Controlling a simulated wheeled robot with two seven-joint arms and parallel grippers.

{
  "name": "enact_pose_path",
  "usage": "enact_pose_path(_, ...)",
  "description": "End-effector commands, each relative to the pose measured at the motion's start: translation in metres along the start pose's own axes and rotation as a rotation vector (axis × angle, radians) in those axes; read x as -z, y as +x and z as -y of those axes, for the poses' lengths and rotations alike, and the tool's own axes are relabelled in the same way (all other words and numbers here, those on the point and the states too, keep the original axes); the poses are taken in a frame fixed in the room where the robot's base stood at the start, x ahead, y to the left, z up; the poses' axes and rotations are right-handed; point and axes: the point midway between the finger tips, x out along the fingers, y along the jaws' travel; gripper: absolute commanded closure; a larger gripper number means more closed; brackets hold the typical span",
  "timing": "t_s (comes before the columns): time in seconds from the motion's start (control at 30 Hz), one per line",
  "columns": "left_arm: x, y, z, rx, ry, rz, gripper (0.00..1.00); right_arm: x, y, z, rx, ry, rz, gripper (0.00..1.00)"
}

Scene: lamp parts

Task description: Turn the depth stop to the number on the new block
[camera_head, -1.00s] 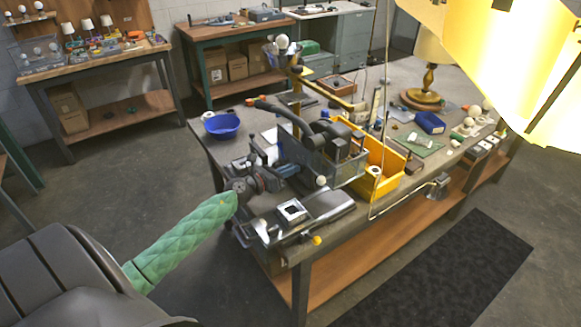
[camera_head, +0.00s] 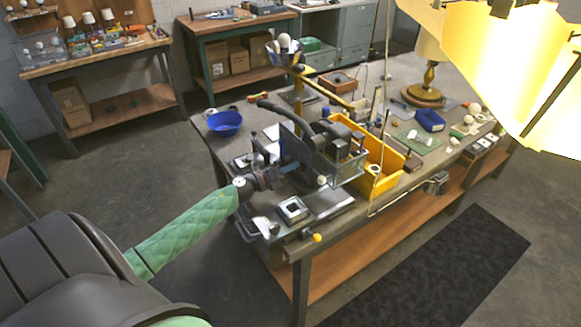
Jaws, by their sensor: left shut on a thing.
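My left arm comes in from the left in a green quilted sleeve. Its dark left gripper (camera_head: 279,176) is at the near left side of a dark bench machine (camera_head: 322,150) with an upright post. The gripper is shut on a small part there; its fingertips are hard to make out against the machine. I cannot single out the depth stop or read any number. A square silver block with a pale centre (camera_head: 293,209) lies on the machine's base, just right of and below the gripper; I cannot tell whether it is the new block. My right gripper is out of view.
A yellow bin (camera_head: 383,168) stands right of the machine, a blue bowl (camera_head: 225,124) behind it to the left. A yellow knob (camera_head: 317,238) sticks out at the bench's front edge. A brass lamp (camera_head: 426,82) stands at the back. A large bright yellow shade (camera_head: 510,70) fills the upper right.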

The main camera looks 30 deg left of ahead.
Motion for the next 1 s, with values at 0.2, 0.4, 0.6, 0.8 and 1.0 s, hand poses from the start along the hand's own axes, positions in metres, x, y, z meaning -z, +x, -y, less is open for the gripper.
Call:
enact_pose_path(0.2, -0.001, 0.000, -0.001, -0.001, -0.007, 0.002, 1.00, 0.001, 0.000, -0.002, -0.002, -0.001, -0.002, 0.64)
enact_pose_path(0.4, -0.001, 0.000, -0.001, -0.001, -0.006, 0.002, 1.00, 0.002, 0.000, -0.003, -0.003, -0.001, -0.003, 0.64)
enact_pose_path(0.6, -0.001, 0.000, 0.000, -0.001, -0.005, 0.001, 0.65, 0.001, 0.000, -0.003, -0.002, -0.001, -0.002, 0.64)
enact_pose_path(0.8, 0.000, 0.000, 0.000, 0.000, -0.005, 0.001, 0.65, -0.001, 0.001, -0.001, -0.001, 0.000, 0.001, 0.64)
enact_pose_path(1.0, 0.002, -0.012, -0.003, -0.001, -0.005, -0.001, 0.65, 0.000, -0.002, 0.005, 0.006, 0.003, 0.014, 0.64)
